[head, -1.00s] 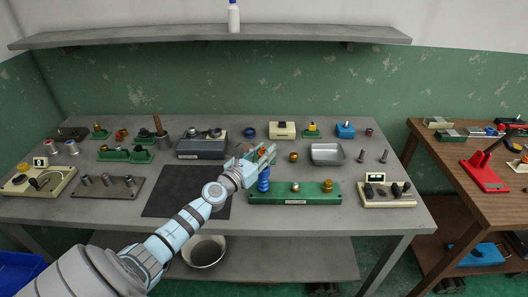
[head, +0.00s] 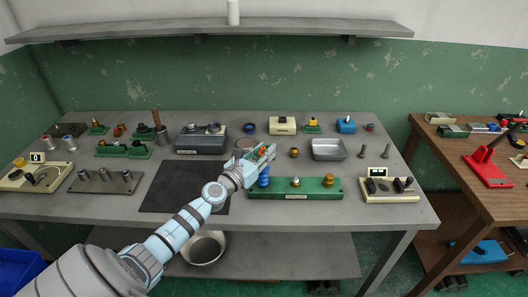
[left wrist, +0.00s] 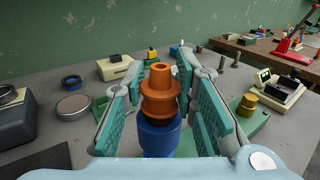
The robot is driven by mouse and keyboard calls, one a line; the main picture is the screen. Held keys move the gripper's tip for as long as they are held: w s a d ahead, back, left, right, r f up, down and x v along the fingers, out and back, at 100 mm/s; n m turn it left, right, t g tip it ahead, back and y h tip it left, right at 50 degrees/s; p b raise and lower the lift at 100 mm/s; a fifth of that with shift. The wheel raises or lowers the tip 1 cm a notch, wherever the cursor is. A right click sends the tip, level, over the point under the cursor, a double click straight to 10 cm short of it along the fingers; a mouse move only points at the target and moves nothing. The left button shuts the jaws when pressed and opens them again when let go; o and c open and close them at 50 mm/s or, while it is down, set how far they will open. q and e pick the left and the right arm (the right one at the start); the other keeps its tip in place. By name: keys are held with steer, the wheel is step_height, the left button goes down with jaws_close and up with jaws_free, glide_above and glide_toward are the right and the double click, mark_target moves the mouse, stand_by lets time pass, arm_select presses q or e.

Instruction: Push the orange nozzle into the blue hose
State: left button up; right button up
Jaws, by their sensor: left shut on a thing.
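The orange nozzle (left wrist: 160,92) stands upright between the fingers of my left gripper (left wrist: 161,80), which is shut on it. The blue hose (left wrist: 159,137) is directly below the nozzle, upright and in line with it. A dark band shows where the two meet, and I cannot tell how deep the nozzle sits. In the head view the left gripper (head: 264,153) is over the blue hose (head: 264,176), which rises from the left end of a green base (head: 314,196). The fingers partly hide the nozzle there. My right gripper is not in view.
The green base also carries a silver fitting (head: 296,182) and a brass fitting (head: 328,181). A metal tray (head: 328,149) and a brass part (head: 294,152) are behind it. A dark mat (head: 185,188) lies to the left. A cream box with knobs (head: 388,190) stands to the right.

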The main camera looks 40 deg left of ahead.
arm_select(q)
steer(key=shift+f+b, duration=0.5)
steer(key=shift+f, duration=0.05)
steer(key=o, duration=1.1)
steer(key=shift+o, duration=0.2)
steer(key=s, duration=1.2)
steer(key=shift+d, duration=0.35)
steer(key=shift+w, duration=0.1)
